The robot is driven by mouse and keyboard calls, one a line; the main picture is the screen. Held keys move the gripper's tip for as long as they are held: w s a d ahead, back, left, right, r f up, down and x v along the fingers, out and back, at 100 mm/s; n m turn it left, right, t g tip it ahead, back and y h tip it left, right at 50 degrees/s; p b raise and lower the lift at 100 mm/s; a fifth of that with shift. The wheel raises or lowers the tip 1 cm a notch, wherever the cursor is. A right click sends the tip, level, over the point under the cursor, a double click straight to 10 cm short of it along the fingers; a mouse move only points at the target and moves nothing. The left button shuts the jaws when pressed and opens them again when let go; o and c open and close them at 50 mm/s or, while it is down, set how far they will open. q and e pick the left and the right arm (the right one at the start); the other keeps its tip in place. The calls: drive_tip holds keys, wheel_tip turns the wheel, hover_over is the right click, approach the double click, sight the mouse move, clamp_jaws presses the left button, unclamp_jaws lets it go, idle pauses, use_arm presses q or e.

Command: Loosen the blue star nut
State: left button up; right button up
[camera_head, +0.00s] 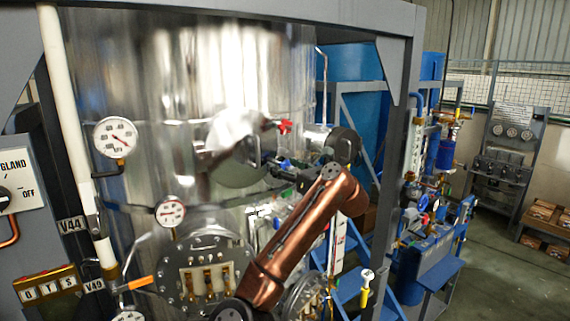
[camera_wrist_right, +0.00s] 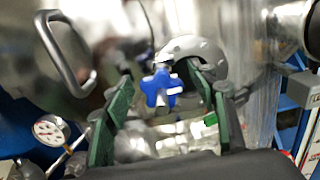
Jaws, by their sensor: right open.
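The blue star nut (camera_wrist_right: 158,88) shows in the right wrist view, in front of a rounded grey metal part (camera_wrist_right: 198,50) on the shiny vessel. In the head view it is a small blue spot (camera_head: 286,164), partly hidden by my gripper. My right gripper (camera_wrist_right: 163,80) is open, with one green-padded finger on each side of the nut as seen from the wrist. I cannot tell whether the pads touch it. In the head view the right gripper (camera_head: 288,174) is at the end of my copper-coloured arm, close to the vessel wall. My left gripper is not in view.
The steel vessel (camera_head: 180,70) carries a red knob (camera_head: 284,127), a pressure gauge (camera_head: 116,137) and a bolted flange (camera_head: 208,270). A grey frame post (camera_head: 397,120) stands right of my arm. A metal handle (camera_wrist_right: 62,55) is left in the wrist view. Open floor lies far right.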

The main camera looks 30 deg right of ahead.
drive_tip(key=c, duration=1.2)
drive_tip(key=shift+o, duration=0.2)
